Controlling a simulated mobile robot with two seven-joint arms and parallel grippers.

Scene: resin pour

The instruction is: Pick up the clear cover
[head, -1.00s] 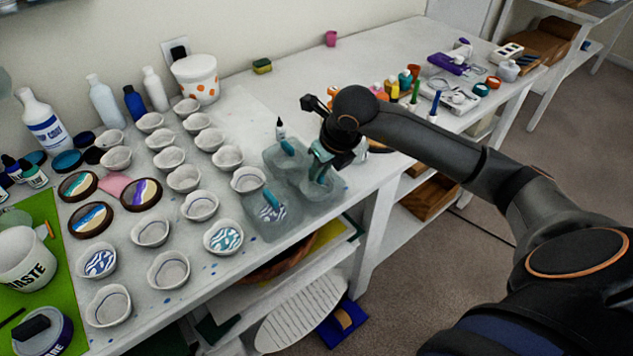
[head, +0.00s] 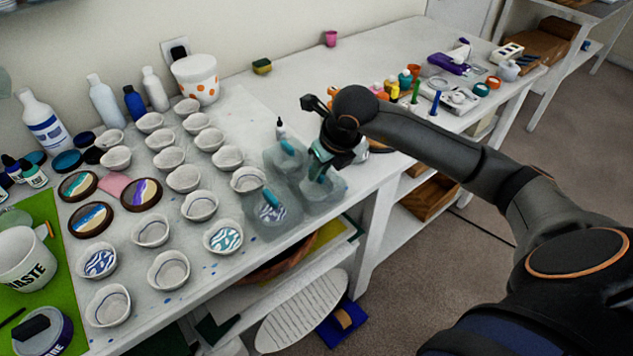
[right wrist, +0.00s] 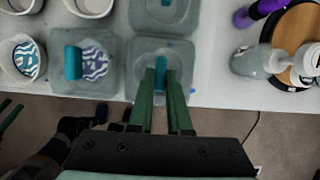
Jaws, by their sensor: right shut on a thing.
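Three clear, box-like covers with teal handles stand close together near the table's front edge. In the head view, one cover (head: 270,226) is at the front left and one (head: 273,152) is at the back. The third cover (head: 335,192) is at the front right, under my right gripper (head: 321,172). In the right wrist view, the green fingers of my right gripper (right wrist: 161,88) straddle this cover's teal handle (right wrist: 160,70). The gripper is shut on this handle. I cannot tell whether the cover touches the table. My left gripper is out of view.
Several white bowls stand left of the covers, one with a blue-patterned filling (head: 223,238) close by. A small dropper bottle (head: 281,129) stands behind the covers. Bottles and tools crowd the table to the right. The table's front edge (head: 225,276) is close.

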